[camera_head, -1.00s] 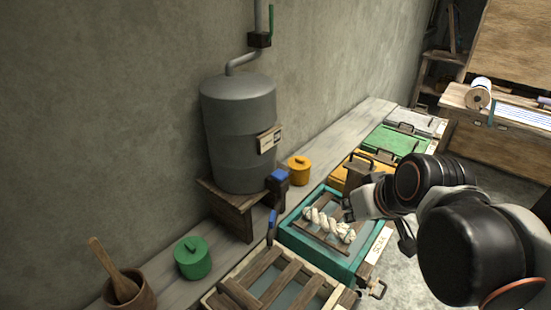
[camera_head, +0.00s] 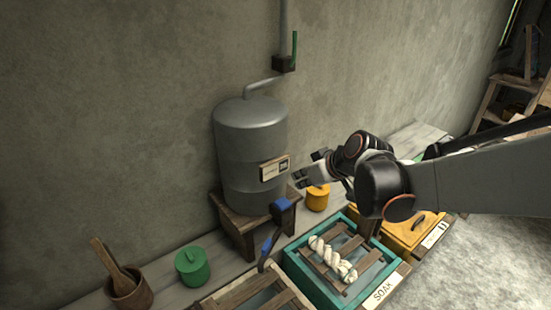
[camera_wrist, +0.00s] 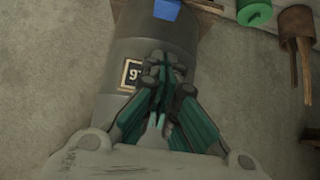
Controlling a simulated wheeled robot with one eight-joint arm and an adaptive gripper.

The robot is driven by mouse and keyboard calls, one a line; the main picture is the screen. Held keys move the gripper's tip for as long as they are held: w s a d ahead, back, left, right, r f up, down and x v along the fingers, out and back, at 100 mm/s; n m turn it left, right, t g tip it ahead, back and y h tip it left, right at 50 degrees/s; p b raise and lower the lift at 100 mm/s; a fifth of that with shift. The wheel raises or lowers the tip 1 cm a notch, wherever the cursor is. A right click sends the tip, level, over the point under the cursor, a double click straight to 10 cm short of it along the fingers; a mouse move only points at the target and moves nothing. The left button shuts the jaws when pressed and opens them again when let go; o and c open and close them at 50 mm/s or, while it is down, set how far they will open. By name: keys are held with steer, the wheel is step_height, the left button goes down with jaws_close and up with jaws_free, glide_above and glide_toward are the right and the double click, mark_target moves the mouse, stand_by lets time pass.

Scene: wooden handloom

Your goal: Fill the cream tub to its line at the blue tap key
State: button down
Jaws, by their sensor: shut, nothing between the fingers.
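The grey tank (camera_head: 250,150) stands on a wooden stool, with a blue tap key (camera_head: 281,204) at its lower right; a blue part (camera_wrist: 166,9) shows at the wrist view's top edge. A second blue handle (camera_head: 267,244) stands lower, between stool and tubs. The cream tub (camera_head: 222,294), pale-rimmed with wooden slats across it, is cut off by the bottom edge; its line and water level cannot be made out. My gripper (camera_head: 304,176) is shut and empty, raised right of the tank near its label. The wrist view shows its closed fingers (camera_wrist: 160,66) before the tank.
A teal tub (camera_head: 302,274) marked SOAK holds a white skein on slats. A yellow-orange tub (camera_head: 405,236) lies beyond it. A yellow pot (camera_head: 317,198), green pot (camera_head: 193,267) and wooden mortar (camera_head: 130,290) stand along the bench. A pipe with a green-handled valve (camera_head: 284,62) rises above the tank.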

steer(key=shift+w+f, duration=0.1)
stand_by(0.3)
steer(key=b, duration=0.2)
glide_above(284, 204)
step_height(284, 204, down, 7)
steer(key=shift+w+a+f, duration=0.15)
steer(key=shift+f, duration=0.05)
step_height(284, 204, down, 2)
steer(key=shift+f+b, duration=0.2)
steer(key=shift+b, duration=0.35)
steer(key=shift+f, duration=0.6)
